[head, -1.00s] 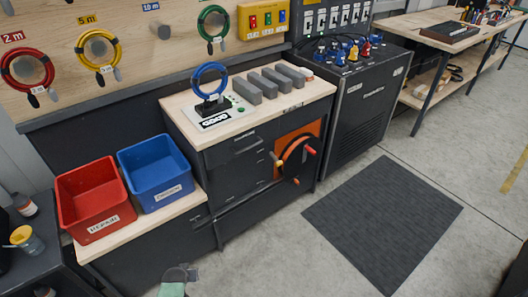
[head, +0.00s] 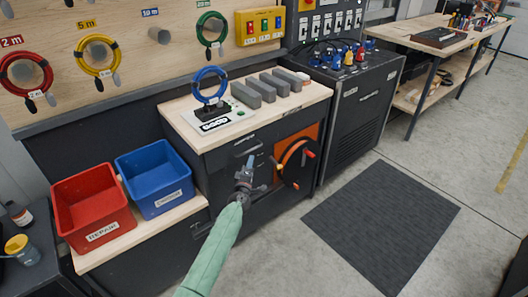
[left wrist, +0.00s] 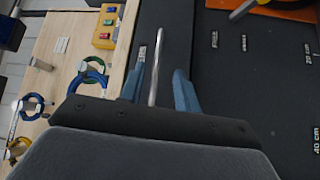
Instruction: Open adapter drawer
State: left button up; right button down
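The dark drawer cabinet (head: 225,170) stands under the wooden worktop, its drawer fronts looking flush. My left gripper (head: 249,165) is in front of the upper drawer front, left of the orange reel panel. In the left wrist view my left gripper (left wrist: 159,85) is open, its two blue fingers apart. A silver bar handle (left wrist: 156,60) shows between the fingers with gaps on both sides, so it does not look clamped. A small label (left wrist: 142,53) beside it is too small to read. My right gripper is not in view.
The orange reel panel (head: 315,135) with its protruding crank is just right of my gripper. A red bin (head: 85,215) and a blue bin (head: 160,185) sit on the lower shelf at left. A blue cable coil and grey blocks stand on the worktop. The floor in front is clear.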

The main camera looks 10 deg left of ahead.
aim_at(250, 150)
pick_arm(q)
jog(key=shift+w+a+r+n+y, duration=0.35)
jog(key=shift+w+a+n+y, duration=0.25)
jog(key=shift+y, duration=0.1)
jog(key=shift+w+a+r, duration=0.1)
jog(key=shift+w+a, duration=0.05)
jog(key=shift+w, duration=0.9)
jog(key=shift+w+a+r, duration=0.1)
jog(key=shift+w, duration=1)
jog(key=shift+w+a+r, duration=0.1)
jog(key=shift+w+a, duration=0.05)
jog(key=shift+w, duration=0.9)
grip_shut()
